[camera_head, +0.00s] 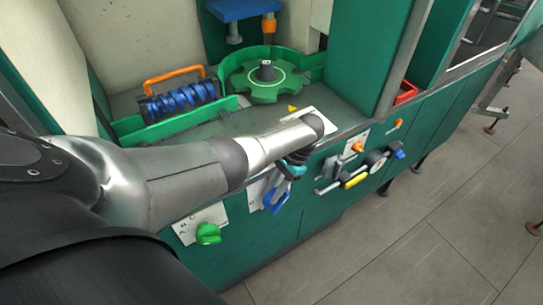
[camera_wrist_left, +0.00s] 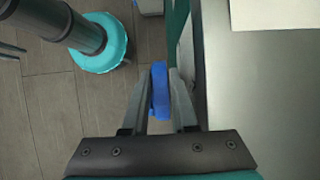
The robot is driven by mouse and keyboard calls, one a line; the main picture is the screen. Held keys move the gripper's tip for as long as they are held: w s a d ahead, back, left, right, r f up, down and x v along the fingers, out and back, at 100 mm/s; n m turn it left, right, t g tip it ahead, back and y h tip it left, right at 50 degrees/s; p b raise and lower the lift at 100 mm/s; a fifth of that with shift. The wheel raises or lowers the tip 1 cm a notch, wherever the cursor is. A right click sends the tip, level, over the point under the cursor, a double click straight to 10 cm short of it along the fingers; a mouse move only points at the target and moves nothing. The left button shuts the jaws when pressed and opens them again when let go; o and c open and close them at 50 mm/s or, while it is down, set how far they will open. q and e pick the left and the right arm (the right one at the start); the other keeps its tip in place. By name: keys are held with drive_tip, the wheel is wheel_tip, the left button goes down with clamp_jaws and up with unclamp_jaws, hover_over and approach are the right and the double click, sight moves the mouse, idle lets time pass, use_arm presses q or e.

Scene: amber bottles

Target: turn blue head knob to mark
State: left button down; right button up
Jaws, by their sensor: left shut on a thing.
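The blue knob (camera_head: 275,197) sits on the green front panel of the machine, beside a white marked plate (camera_head: 257,192). My left gripper (camera_head: 285,180) reaches it from above, past the machine's front edge. In the left wrist view the blue knob (camera_wrist_left: 160,92) stands between the two grey fingers of my left gripper (camera_wrist_left: 160,100), which are shut on it. My wrist hides part of the plate and the upper side of the knob in the head view. The mark the knob points to cannot be made out. My right gripper is not in view.
A green knob (camera_head: 208,233) is at left on the panel. An orange knob (camera_head: 357,147) and a yellow handle (camera_head: 355,181) are at right. A green star wheel (camera_head: 265,80) and a blue screw roller (camera_head: 182,101) stand on the deck.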

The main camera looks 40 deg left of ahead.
use_arm(q)
drive_tip(key=shift+d, duration=0.1)
drive_tip(key=shift+f, duration=0.1)
drive_tip(key=c, duration=1)
unclamp_jaws()
drive_tip(key=shift+w, duration=0.1)
drive_tip(key=v, duration=1.5)
drive_tip(key=shift+w, duration=0.15)
